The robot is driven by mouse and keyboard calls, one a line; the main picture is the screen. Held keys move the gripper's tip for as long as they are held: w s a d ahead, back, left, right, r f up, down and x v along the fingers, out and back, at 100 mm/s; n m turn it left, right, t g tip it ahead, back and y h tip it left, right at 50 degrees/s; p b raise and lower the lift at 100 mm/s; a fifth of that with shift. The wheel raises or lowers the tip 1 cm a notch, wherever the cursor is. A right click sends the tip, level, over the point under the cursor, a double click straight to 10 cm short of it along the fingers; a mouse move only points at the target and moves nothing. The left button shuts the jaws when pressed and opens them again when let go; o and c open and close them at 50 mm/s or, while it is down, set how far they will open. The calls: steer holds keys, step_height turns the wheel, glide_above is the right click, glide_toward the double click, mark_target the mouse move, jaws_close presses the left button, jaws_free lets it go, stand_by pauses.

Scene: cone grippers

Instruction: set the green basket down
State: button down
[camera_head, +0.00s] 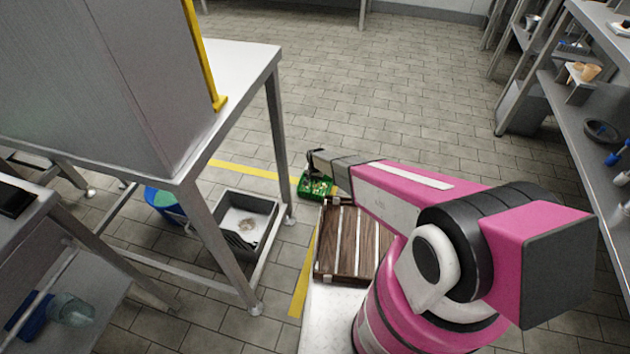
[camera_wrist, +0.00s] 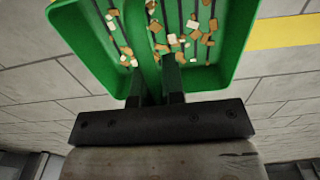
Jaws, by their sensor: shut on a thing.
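The green basket (camera_head: 312,196) is at the far end of my arm in the head view, just beyond the wooden slatted crate. In the wrist view the basket (camera_wrist: 85,45) fills the upper middle, with brown and cream bits in its two halves. My gripper (camera_wrist: 156,95) is shut on the middle of its near side, where the two halves meet. In the head view my gripper (camera_head: 314,168) is small and partly hides the basket. The basket's underside is hidden, so I cannot tell whether it touches the floor.
The wooden slatted crate (camera_head: 333,240) is beside my arm. A grey bin (camera_head: 270,217) and a blue-green bucket (camera_head: 160,200) are under the steel table (camera_head: 262,58) at left. Yellow tape (camera_head: 240,169) marks the tiled floor. Shelving (camera_head: 560,120) is at right. Open floor lies beyond the basket.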

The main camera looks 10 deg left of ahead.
steer(key=shift+f, duration=0.15)
steer(key=c, duration=1.2)
jaws_free()
step_height(320, 180, up, 12)
steer(key=shift+r, duration=0.25)
steer(key=shift+n, duration=0.8)
steer(key=s+d+r, duration=0.6)
steer(key=d+r, duration=0.5)
steer(key=r, duration=0.1)
steer(key=s+d+r, duration=0.7)
steer(key=d+r, duration=0.3)
steer(key=r, duration=0.2)
steer(key=s+d+r, duration=0.6)
steer(key=d+r, duration=0.5)
steer(key=r, duration=0.1)
steer(key=shift+s+d+r, duration=0.2)
steer(key=shift+s+d, duration=0.1)
steer(key=shift+s, duration=0.1)
